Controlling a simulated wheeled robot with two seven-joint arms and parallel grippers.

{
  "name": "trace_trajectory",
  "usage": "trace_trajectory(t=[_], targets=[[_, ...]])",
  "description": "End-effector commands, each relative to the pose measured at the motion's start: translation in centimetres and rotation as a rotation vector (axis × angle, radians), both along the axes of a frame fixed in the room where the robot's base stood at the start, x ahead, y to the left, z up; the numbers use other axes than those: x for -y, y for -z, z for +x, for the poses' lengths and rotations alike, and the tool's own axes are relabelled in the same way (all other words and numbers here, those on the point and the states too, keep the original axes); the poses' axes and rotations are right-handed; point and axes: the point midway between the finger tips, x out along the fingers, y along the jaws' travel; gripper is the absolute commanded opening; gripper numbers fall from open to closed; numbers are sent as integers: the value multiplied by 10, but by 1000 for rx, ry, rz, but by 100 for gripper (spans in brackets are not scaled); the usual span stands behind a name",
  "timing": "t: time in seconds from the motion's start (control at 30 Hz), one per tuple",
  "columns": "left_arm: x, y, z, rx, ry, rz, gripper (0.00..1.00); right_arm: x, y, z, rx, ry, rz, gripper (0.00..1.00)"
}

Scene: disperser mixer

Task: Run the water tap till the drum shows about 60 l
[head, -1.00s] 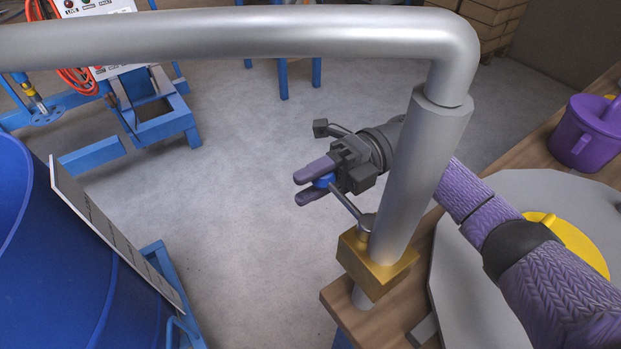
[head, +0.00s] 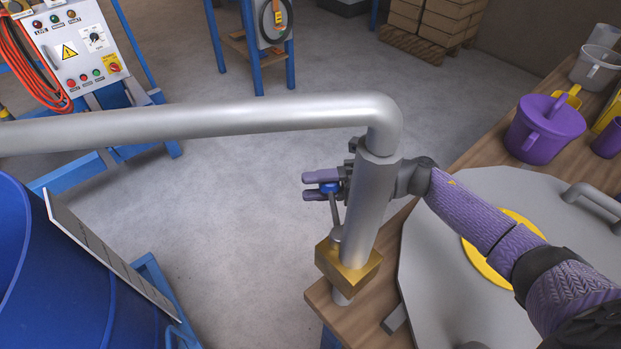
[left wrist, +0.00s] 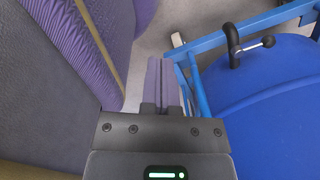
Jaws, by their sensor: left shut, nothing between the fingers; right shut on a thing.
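The blue drum (head: 50,285) stands at the left in the head view, with a pale scale plate (head: 108,255) on its rim. Its marks are too small to read and the water inside is hidden. The tap's grey pipe (head: 369,215) rises from a brass valve body (head: 347,268) and bends left towards the drum. The pipe's outlet is out of view. My right gripper (head: 318,187) is shut on the blue-tipped tap lever (head: 335,215), partly behind the pipe. My left gripper (left wrist: 163,82) is shut and empty in the left wrist view, beside a blue drum-like surface (left wrist: 275,110).
A control panel (head: 75,50) with buttons and a red cable stands at the back left. A purple jug (head: 543,130) and a large grey lid (head: 440,270) with a yellow disc are on the wooden bench at the right. Open floor lies between drum and bench.

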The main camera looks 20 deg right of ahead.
Motion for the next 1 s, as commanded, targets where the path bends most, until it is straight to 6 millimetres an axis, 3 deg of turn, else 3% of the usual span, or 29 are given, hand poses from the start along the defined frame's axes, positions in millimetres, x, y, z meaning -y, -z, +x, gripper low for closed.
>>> trace_trajectory(t=[0.2,0.57,0.6,0.73,0.77,1.0], targets=[[5,-4,8,16,-2,-9,0,3,0,0,-1,33,-1,0],[8,-4,2,7,-6,-14,0,3,1,0,-1,36,0,0],[8,-4,0,4,-6,-13,0,3,1,0,-1,36,0,50],[7,-5,-4,-4,-5,-11,0,3,1,0,-1,36,0,78],[6,-5,-5,-5,-5,-10,0,3,1,0,-1,36,0,81],[-1,-5,-6,-8,-1,1,0,3,0,0,0,36,1,81]])
